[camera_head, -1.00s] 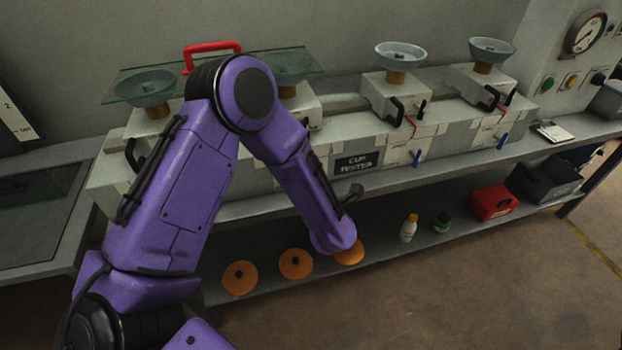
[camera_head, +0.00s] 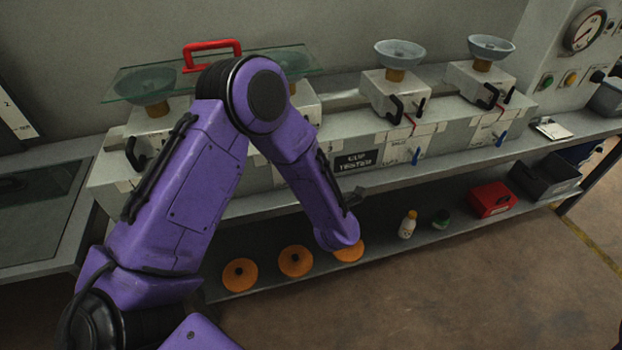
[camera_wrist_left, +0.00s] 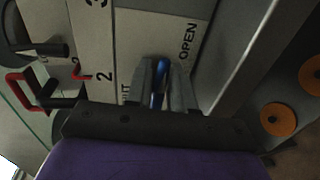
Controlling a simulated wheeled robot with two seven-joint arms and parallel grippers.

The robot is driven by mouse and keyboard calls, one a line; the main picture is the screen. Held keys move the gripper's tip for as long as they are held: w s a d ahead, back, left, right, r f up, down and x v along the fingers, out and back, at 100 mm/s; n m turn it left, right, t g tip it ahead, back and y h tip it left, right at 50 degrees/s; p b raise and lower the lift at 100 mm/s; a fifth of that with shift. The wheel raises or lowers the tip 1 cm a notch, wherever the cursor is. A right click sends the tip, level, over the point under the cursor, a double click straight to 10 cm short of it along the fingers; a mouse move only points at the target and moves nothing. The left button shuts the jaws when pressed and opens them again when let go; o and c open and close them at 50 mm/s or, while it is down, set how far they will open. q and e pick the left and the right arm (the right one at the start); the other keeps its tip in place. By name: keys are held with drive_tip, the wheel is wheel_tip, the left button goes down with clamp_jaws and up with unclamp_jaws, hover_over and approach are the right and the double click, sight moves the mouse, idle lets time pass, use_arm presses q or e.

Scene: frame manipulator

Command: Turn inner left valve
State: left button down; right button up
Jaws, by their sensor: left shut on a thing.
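My left gripper (camera_wrist_left: 163,68) is shut on a blue valve handle (camera_wrist_left: 159,99) in the left wrist view. The handle is a thin lever between the two grey fingers. It sits in front of a pale panel (camera_wrist_left: 208,20) with the printed word OPEN beside it and a scale with numbers to the left. In the head view my purple left arm hides the gripper and this valve. Two other blue valve handles, the inner right one (camera_head: 417,155) and the outer right one (camera_head: 500,139), show in the head view. My right gripper is not in view.
The grey cup tester bench (camera_head: 440,138) carries cups on white blocks. A glass plate with a red handle (camera_head: 212,45) lies over the left cups. Orange discs (camera_head: 296,261), bottles and a red box (camera_head: 491,201) stand on the lower shelf.

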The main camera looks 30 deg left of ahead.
use_arm(q)
drive_tip(key=c, duration=1.1)
unclamp_jaws()
drive_tip(key=shift+d, duration=0.1)
drive_tip(key=b+v, duration=0.2)
drive_tip(key=v, duration=0.8)
drive_tip(key=shift+s+d+r, duration=0.1)
drive_tip(key=shift+s+d, duration=0.1)
